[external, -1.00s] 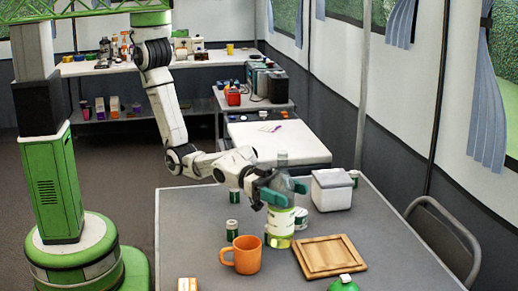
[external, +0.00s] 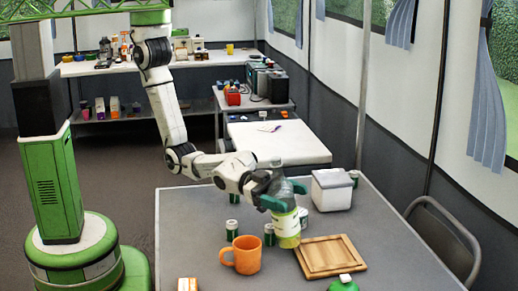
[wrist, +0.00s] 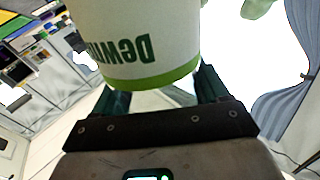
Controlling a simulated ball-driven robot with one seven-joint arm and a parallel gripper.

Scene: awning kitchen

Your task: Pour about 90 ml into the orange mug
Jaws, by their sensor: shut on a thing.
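The orange mug (external: 246,255) stands upright on the grey table, its handle towards the left. My gripper (external: 285,197) has its green fingers shut around a bottle (external: 288,226) with a pale label and yellow-green lower part. The bottle is to the right of the mug and is tilted, its base towards the camera; its neck is hidden behind my gripper. In the wrist view the labelled bottle (wrist: 140,45) fills the top middle between the fingers (wrist: 160,92), its lettering upside down. No stream of liquid shows, and the inside of the mug cannot be made out.
A wooden board (external: 330,257) lies right of the mug. Small green jars stand close by, one near the mug (external: 232,230) and one beside the bottle (external: 269,234). The table's left side is clear.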

